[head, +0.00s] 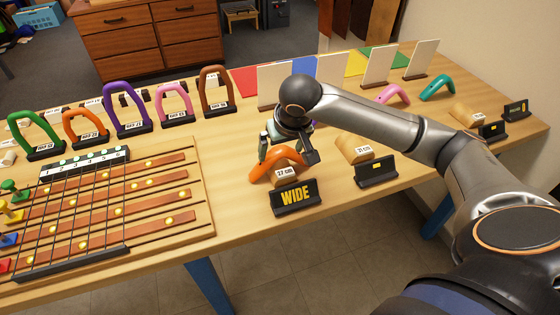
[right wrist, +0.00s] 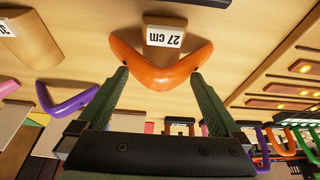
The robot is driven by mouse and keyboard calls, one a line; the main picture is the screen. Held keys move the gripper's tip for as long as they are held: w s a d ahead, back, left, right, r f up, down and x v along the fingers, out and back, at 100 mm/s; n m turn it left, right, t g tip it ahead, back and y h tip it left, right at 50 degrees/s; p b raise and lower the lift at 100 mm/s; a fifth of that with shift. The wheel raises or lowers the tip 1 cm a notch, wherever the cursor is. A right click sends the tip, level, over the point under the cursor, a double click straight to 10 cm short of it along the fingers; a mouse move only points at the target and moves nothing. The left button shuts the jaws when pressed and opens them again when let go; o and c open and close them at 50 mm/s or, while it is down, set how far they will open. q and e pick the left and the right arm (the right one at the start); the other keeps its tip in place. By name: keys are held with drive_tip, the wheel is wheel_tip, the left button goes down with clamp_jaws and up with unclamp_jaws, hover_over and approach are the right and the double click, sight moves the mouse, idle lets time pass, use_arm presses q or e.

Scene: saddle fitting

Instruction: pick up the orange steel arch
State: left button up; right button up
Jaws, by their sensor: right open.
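The orange arch (head: 278,160) stands near the table's front edge, beside a block labelled "27 cm" (head: 284,173) and behind the black "WIDE" sign (head: 294,197). In the right wrist view the orange arch (right wrist: 150,75) lies across the space between my fingertips, with the labelled block (right wrist: 164,36) beyond it. My right gripper (head: 287,150) is open, reaching down from above and behind, one finger towards each side of the arch. In the right wrist view the fingertips (right wrist: 160,74) are close to it; I cannot tell whether they touch. My left gripper is not in view.
Several coloured arches on black stands, among them another orange one (head: 85,128), line the back left. A lit board (head: 110,215) fills the front left. A wooden saddle block (head: 353,148) stands to the right. White panels (head: 378,62) stand behind my right arm.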

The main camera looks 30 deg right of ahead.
drive_tip(key=shift+s+f, duration=0.15)
drive_tip(key=c, duration=1.4)
